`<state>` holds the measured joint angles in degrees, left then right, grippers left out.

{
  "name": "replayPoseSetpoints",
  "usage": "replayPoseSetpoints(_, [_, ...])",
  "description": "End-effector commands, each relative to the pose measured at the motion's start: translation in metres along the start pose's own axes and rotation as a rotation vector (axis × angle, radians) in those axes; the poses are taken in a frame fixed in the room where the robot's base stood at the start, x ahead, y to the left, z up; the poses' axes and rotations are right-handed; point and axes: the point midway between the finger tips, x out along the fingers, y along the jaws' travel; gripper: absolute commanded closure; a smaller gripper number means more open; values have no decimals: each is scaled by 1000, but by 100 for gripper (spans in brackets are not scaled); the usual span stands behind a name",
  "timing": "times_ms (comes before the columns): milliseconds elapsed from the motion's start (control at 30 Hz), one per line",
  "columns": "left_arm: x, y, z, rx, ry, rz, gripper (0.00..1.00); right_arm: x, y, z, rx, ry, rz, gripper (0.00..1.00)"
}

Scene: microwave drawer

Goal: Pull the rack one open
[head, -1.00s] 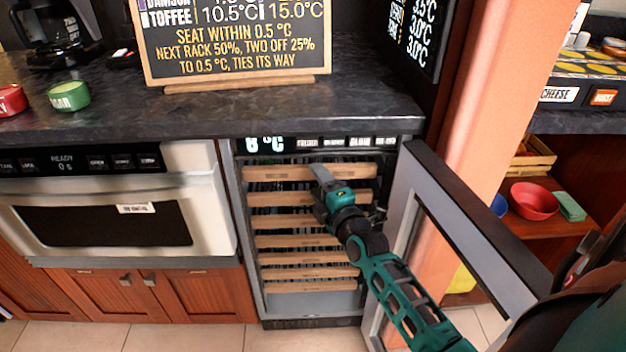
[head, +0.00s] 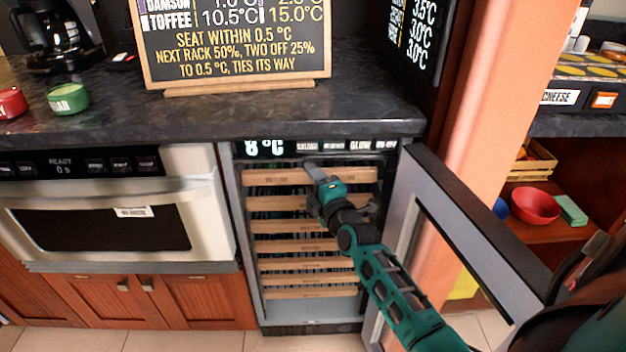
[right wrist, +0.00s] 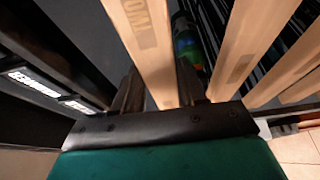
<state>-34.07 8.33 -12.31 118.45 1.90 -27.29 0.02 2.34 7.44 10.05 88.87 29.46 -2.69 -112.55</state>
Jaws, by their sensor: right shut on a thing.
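The wine cooler (head: 310,315) stands open, with several wooden-fronted racks stacked inside. The top rack (head: 275,177) has a pale wood front just under the display. My right gripper (head: 315,168) is at the middle of this top rack front. In the right wrist view the fingers (right wrist: 158,92) are shut on the wooden front of a rack (right wrist: 148,45), one finger on each side of it. The fingertips are partly hidden behind the wood. The rack front stands slightly forward of the racks below. My left gripper is not in view.
The cooler's door (head: 470,235) is swung open to the right, beside my right arm. A microwave drawer (head: 110,215) is at the left. The dark counter (head: 300,115) above holds a chalkboard sign (head: 235,45).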

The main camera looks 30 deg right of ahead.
Motion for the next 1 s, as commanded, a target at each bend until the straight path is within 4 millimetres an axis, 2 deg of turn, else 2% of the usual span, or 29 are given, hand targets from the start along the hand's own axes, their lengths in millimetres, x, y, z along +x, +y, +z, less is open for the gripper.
replayPoseSetpoints(33, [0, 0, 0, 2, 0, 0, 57, 0, 0, 0, 0, 0, 0, 77])
replayPoseSetpoints(300, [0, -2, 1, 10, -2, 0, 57, 0, 0, 0, 0, 0, 0, 100])
replayPoseSetpoints(633, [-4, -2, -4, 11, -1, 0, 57, -6, 1, -3, -1, 1, -3, 100])
replayPoseSetpoints(767, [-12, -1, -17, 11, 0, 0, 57, -22, 3, -9, 0, 3, -6, 100])
replayPoseSetpoints(1000, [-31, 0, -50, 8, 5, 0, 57, -68, 5, -29, 2, 4, -8, 100])
